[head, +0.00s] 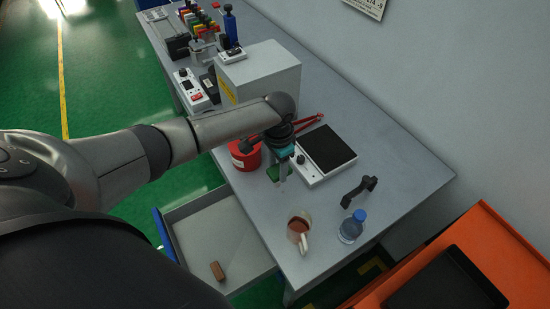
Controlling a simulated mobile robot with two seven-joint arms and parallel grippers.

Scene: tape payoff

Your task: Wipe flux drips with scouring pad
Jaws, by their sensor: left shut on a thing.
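My left gripper (281,167) reaches over the grey bench (400,175) from the left. It points down and is shut on a small green pad (272,174), which looks like the scouring pad. The pad is partly hidden by the fingers, and I cannot tell whether it touches the bench top. It is just left of a white device with a black plate (328,147). No flux drips can be made out. My right gripper is not in view.
A red can (243,158) stands left of my gripper. A mug (299,230), a blue-capped bottle (351,227) and a black handle-like object (359,191) are at the near end. An open drawer (188,215) holds a brown block (217,270). A large box (262,72) stands behind.

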